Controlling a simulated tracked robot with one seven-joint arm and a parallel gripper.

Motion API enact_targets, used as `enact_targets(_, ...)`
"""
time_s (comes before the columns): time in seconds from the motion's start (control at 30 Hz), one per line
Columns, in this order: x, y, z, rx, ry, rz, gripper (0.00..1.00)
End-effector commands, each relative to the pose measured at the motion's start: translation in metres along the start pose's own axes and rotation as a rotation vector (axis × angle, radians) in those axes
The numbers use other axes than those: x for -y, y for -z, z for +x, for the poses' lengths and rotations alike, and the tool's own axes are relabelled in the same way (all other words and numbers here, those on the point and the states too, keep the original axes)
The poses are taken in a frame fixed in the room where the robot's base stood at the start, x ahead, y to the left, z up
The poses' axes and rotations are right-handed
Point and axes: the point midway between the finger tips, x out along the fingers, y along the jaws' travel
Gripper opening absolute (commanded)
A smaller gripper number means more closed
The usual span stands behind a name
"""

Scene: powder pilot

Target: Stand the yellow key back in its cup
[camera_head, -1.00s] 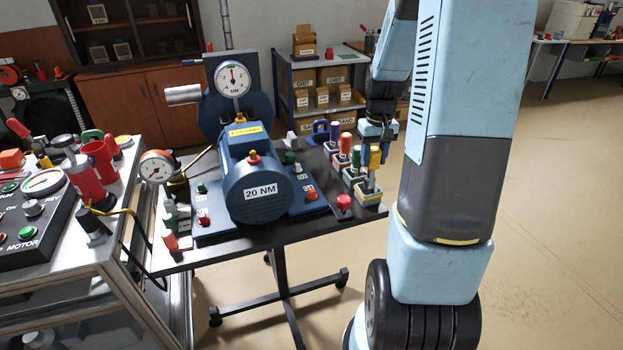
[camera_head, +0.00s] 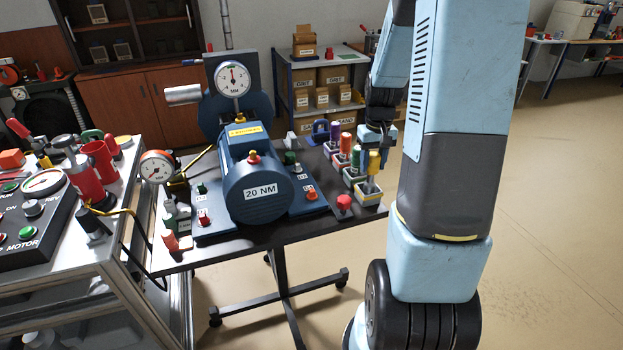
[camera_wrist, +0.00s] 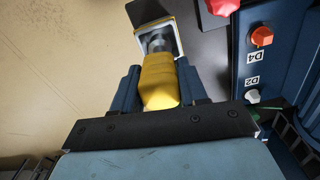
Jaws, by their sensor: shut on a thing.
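The yellow key (camera_wrist: 160,82) is between the two fingers of my gripper (camera_wrist: 160,90), which is shut on its yellow handle. In the head view the yellow key (camera_head: 374,162) is held upright by my gripper (camera_head: 373,158) at the right end of the row of cups. The key's grey shaft reaches down into the cup's opening; the wrist view shows the shaft within the rim of the cup (camera_wrist: 179,42). Whether the key touches the cup's bottom is hidden.
Purple (camera_head: 335,132), red-orange (camera_head: 345,144) and green (camera_head: 355,158) keys stand in neighbouring cups, close to the gripper's left. A red knob (camera_head: 344,203) stands left of the yellow key's cup. The blue 20 NM machine (camera_head: 258,185) fills the table's middle. Open floor lies right.

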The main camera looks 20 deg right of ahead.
Motion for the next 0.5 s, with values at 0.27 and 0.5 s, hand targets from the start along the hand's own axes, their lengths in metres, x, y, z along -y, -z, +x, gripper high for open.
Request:
enact_targets(0.27, 0.0000, 0.0001, 0.0024, 0.000, 0.000, 0.000, 0.00)
enact_targets(0.5, 0.0000, 0.0002, 0.0064, 0.000, 0.000, 0.000, 0.00)
